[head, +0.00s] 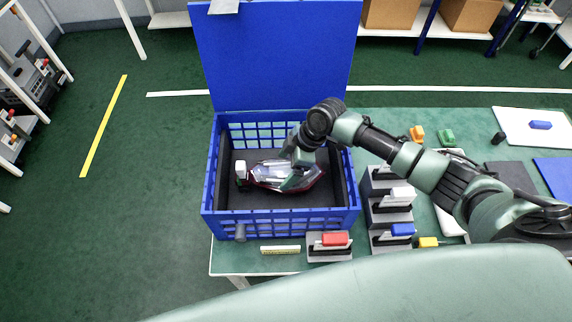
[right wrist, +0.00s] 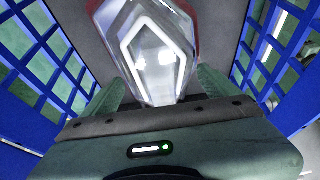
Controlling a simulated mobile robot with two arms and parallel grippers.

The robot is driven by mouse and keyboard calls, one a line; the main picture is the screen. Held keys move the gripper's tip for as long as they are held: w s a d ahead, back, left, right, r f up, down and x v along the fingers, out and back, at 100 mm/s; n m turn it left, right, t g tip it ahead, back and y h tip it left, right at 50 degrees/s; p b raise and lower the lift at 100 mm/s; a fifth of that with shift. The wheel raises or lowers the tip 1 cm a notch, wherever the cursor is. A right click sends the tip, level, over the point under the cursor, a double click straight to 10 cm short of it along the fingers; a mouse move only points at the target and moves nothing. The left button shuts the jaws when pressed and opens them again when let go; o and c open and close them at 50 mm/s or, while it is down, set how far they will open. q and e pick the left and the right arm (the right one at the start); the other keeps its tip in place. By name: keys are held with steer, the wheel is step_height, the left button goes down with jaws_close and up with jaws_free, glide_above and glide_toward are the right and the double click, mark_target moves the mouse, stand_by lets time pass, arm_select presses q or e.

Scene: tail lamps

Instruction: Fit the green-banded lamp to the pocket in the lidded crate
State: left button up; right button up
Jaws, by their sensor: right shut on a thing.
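The lamp (head: 268,172), with a clear lens and a red rim, is inside the blue lidded crate (head: 290,222). My right gripper (head: 296,174) reaches down into the crate and is shut on the lamp. In the right wrist view the lamp (right wrist: 155,55) sits between the two fingers (right wrist: 158,92), over the crate's grey floor. The blue lid (head: 275,55) stands open at the back. The pocket's outline is hidden, and I cannot tell whether the lamp is seated. My left gripper is not in view.
Slatted crate walls (right wrist: 50,60) rise close on both sides of my right gripper. A white-topped piece (head: 240,170) stands inside at the left. Holders with a red block (head: 335,239) and a blue block (head: 402,230) stand in front and to the right on the green table (head: 380,116).

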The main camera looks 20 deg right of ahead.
steer(key=shift+f+b, duration=0.5)
steer(key=shift+f, duration=0.4)
steer(key=o, duration=1.5)
steer(key=shift+r, duration=0.1)
steer(key=b+v, duration=0.1)
steer(key=v, duration=0.6)
steer(key=shift+d+r, duration=0.15)
steer(key=shift+r, duration=0.25)
